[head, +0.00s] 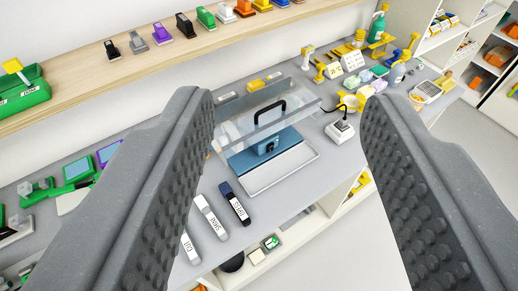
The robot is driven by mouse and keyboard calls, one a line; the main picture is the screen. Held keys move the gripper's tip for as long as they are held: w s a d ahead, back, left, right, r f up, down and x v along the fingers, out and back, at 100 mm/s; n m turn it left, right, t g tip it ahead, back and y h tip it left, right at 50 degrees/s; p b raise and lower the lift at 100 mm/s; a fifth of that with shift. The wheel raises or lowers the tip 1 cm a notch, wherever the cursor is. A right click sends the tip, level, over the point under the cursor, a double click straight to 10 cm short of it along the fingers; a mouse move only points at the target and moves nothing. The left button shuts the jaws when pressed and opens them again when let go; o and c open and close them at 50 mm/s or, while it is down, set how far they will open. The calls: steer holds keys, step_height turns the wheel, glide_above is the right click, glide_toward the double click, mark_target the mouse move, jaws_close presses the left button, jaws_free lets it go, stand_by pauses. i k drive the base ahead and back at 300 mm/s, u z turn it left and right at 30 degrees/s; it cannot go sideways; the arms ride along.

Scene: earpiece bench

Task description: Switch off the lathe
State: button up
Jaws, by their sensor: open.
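My gripper (288,100) is open and empty, its two grey ridged fingers spread wide in front of the bench. Between the fingers, farther off, a blue machine (262,150) stands on a pale tray-like base under a clear cover with a black handle (268,112); it may be the lathe, but I cannot tell for sure. Just right of it is a small white box (340,132) with a dark part on top and a dark cable. Whether it is a switch, and its state, is too small to tell. The fingers appear apart from all of these.
Labelled sticks (235,204) lie on the bench (290,190) in front of the machine. Yellow tools and bottles (378,25) crowd the far right. Open shelving is below the bench; floor shows at right.

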mark_target(270, 147)
steer(key=u, duration=0.55)
steer(key=k, duration=1.3)
steer(key=u, duration=0.05)
steer(key=i, duration=0.7)
steer(key=z, duration=0.5)
steer(key=i, duration=1.1)
steer(key=u, duration=0.45)
